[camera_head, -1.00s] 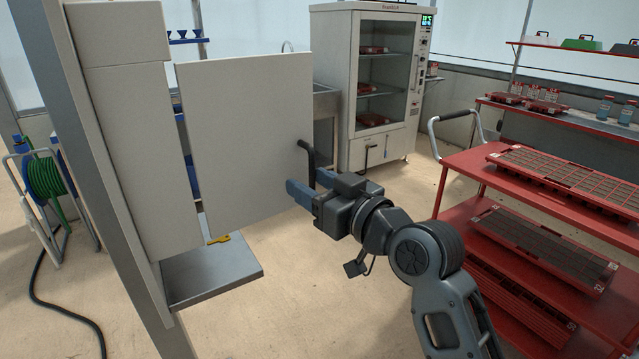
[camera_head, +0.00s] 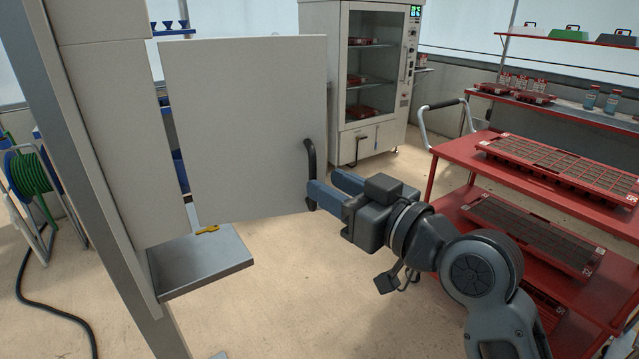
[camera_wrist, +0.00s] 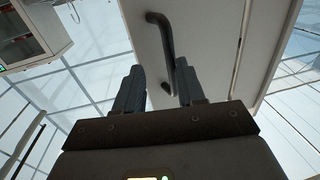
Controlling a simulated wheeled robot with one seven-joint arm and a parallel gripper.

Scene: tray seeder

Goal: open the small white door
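A metal shelf (camera_head: 205,265) with a yellow item (camera_head: 207,229) is below the door. A red cart (camera_head: 470,150) with seed trays stands at the right. A glass-fronted cabinet (camera_head: 335,110) is behind. Open floor lies below my gripper.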

